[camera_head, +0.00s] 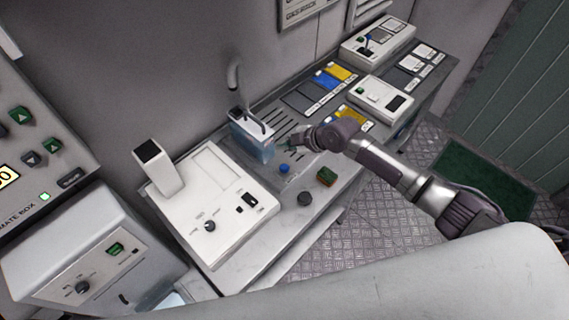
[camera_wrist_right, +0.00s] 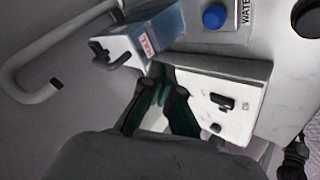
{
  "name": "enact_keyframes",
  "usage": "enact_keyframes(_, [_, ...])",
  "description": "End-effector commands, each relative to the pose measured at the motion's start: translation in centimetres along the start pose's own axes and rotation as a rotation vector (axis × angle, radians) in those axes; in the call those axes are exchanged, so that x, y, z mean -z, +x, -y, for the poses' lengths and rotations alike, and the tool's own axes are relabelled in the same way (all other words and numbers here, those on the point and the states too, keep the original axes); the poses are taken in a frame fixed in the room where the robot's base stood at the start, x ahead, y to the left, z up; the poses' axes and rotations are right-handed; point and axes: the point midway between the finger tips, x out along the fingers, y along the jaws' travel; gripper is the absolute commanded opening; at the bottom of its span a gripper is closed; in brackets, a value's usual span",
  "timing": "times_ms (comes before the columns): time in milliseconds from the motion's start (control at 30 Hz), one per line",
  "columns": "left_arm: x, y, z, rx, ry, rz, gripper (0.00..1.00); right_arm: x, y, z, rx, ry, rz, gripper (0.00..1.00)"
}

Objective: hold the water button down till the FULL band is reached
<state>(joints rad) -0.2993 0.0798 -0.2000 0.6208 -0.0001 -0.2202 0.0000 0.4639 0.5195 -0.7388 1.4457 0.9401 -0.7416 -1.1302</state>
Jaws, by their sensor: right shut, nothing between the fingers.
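The water button is a round blue cap (camera_head: 284,168) on the grey bench; in the right wrist view the blue cap (camera_wrist_right: 214,17) sits beside a "WATER" label. A clear, blue-tinted container (camera_head: 253,146) with a white top stands just behind it. In the wrist view the container (camera_wrist_right: 158,30) carries a red label band (camera_wrist_right: 147,42) whose word is hard to read; its fill level is unclear. My right gripper (camera_head: 291,149) is shut and empty, right of the container and apart from the button. Its fingertips (camera_wrist_right: 164,84) show below the container in the wrist view. My left gripper is out of view.
A white device (camera_head: 226,215) stands left of the button. A curved grey pipe (camera_head: 233,76) rises behind the container. Colored trays (camera_head: 325,80) and white boxes (camera_head: 379,100) fill the far bench.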

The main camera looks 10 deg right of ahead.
Motion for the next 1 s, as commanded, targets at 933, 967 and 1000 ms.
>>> enact_keyframes(933, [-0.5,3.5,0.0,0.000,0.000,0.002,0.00,-2.4,3.2,1.8,-0.003,-0.017,-0.003,0.00])
enact_keyframes(967, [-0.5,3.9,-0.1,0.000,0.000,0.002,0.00,-2.7,3.5,2.0,-0.004,-0.017,-0.003,0.00])
enact_keyframes(1000, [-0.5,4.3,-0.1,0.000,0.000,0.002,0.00,-3.0,3.9,2.4,-0.004,-0.016,-0.002,0.00])
